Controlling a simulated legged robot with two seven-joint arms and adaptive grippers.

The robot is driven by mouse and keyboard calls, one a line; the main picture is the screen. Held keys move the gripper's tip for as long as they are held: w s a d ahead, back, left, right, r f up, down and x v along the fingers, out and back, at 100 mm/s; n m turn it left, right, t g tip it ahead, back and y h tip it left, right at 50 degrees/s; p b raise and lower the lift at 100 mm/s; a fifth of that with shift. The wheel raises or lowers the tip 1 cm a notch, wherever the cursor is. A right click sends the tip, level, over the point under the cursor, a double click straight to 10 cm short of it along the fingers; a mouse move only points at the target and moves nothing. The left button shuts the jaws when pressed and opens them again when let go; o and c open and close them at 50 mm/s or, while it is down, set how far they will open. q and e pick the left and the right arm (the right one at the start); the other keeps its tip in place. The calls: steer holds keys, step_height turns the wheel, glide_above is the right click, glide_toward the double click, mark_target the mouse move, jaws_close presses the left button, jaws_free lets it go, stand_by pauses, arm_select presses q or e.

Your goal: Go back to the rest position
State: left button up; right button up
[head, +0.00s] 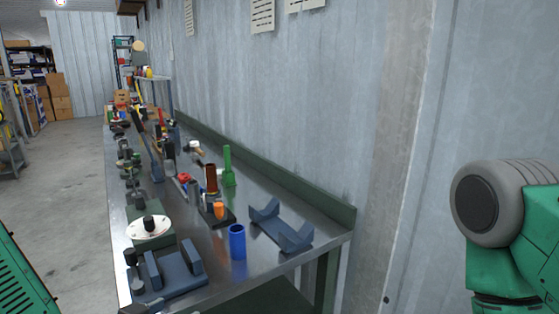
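Neither of my grippers shows in the head view. A green and grey link of my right arm stands at the right edge, beside the wall and clear of the bench. A green slotted part shows at the lower left edge; I cannot tell whether it is mine. No exhaust muffler can be made out for certain. A long metal workbench (205,275) runs away from me along the wall, with many parts on it.
On the bench are a blue cylinder (237,243), a grey-blue cradle (281,227), a dark fixture (172,274), a white round plate (148,227) and a green bottle-like part (228,167). The corrugated wall (285,95) borders the bench. Concrete floor (60,180) is open to the left.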

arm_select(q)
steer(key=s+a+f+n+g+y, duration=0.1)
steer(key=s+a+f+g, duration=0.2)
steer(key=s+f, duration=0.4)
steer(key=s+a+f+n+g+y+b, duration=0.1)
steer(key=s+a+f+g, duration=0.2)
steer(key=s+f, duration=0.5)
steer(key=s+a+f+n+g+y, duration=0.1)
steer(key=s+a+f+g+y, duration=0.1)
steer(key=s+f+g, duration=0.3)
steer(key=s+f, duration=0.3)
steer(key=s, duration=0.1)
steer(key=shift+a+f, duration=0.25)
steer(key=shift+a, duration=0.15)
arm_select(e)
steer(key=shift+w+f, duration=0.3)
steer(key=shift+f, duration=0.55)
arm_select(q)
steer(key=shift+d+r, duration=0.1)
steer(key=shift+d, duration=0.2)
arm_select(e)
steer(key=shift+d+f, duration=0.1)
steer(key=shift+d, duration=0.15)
